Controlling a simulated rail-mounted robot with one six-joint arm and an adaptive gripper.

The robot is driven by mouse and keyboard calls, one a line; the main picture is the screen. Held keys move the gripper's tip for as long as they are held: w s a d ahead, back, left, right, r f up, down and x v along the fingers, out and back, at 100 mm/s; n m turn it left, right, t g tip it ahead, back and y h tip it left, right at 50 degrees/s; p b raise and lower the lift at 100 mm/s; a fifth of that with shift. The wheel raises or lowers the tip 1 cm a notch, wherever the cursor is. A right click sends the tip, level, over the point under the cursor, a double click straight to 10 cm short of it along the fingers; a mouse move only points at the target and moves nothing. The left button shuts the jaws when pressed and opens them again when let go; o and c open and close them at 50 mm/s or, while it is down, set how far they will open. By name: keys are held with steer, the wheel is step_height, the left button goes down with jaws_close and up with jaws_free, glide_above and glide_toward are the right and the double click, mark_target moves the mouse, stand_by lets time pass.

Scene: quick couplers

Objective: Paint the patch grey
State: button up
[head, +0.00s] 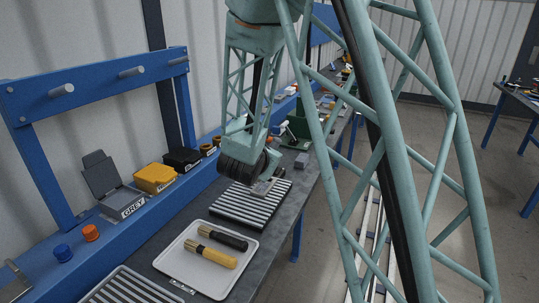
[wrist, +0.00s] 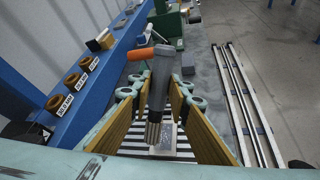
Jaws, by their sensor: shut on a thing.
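My gripper (wrist: 157,112) is shut on a grey-handled brush (wrist: 161,82), seen in the wrist view between its two yellow-padded fingers. The brush's pale bristle end points down toward the near side. A light, speckled plate (wrist: 174,139) lies below and beyond the bristles; whether they touch, and whether this is the patch, I cannot tell. In the head view my gripper (head: 266,182) hangs low over the far part of a ribbed rack (head: 240,208). An open grey box (head: 122,203) labelled GREY, its lid up, stands on the blue shelf at left.
A white tray (head: 170,262) holds a black-handled brush (head: 224,238) and a yellow-handled brush (head: 212,256). A yellow box (head: 154,178) and a black box (head: 183,159) stand along the shelf. An orange-handled piece (wrist: 140,54) shows behind the brush.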

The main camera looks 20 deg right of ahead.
steer(key=shift+f+b, duration=1.15)
steer(key=shift+f, duration=0.4)
steer(key=shift+s+f, duration=0.1)
steer(key=shift+f, duration=0.35)
stand_by(0.8)
steer(key=shift+r, duration=0.15)
steer(key=shift+d, duration=0.15)
steer(key=shift+x, duration=0.8)
steer(key=shift+c, duration=0.3)
steer(key=shift+r, duration=0.15)
steer(key=shift+d+r, duration=0.15)
steer(key=shift+d, duration=0.05)
steer(key=shift+a, duration=0.1)
